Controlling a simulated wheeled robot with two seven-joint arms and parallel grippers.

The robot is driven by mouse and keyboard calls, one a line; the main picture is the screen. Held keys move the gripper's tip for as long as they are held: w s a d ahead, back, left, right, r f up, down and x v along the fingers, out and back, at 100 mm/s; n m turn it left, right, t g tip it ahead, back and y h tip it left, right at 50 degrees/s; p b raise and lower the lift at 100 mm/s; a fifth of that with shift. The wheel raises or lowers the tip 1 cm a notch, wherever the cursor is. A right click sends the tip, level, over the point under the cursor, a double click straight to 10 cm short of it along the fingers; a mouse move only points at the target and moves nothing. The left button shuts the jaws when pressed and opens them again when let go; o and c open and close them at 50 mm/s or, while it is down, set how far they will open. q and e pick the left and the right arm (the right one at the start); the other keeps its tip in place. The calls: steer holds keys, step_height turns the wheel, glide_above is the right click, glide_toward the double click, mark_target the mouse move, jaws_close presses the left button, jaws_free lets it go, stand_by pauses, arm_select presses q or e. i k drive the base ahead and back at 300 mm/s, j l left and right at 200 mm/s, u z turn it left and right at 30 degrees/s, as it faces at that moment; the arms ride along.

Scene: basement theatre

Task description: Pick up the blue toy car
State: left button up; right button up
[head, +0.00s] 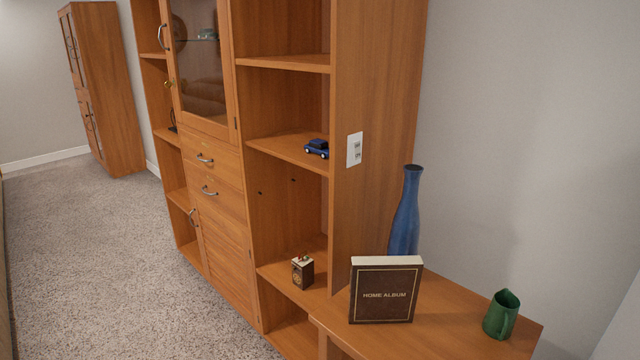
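The blue toy car (316,148) sits on an open middle shelf (283,146) of the tall wooden cabinet. It stands near the shelf's front right end, close to the cabinet's side panel. Nothing touches or covers it. Neither of my grippers shows in the head view.
A low wooden table (444,322) at the right holds a brown home album (385,291), a tall blue vase (406,213) and a green mug (501,314). A small dark box (302,272) sits on a lower shelf. The carpet (110,265) at left is clear.

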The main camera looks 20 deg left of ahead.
mark_target(317, 146)
steer(key=j+z, duration=0.15)
steer(key=j, duration=0.5)
steer(key=j+z, duration=0.15)
steer(key=j, duration=0.5)
steer(key=k+j+z, duration=0.15)
steer(key=j, duration=0.5)
steer(key=j+z, duration=0.15)
steer(key=j, duration=0.5)
